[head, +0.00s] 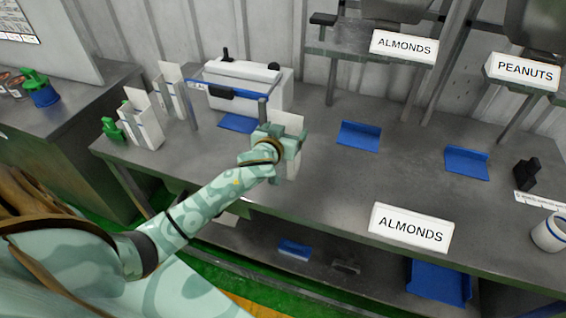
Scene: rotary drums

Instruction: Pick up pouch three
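White pouches stand upright on the grey table: a front one (147,128) and a back one (172,96) at the left. Another white pouch (288,119) stands at my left gripper (281,140), its top showing above the fingers and a part below them. No number is readable on any pouch, so I cannot tell which one is pouch three. My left gripper is at this pouch, with finger parts on either side. The gripper and wrist hide the pouch's middle, so I cannot tell whether the fingers are closed on it. My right gripper is not in view.
A white machine with a blue bar (245,85) stands behind the pouches. Blue trays (359,135) (466,162) lie to the right. An ALMONDS sign (411,229) stands at the front edge, a white mug (550,233) at far right. Bare table lies right of the gripper.

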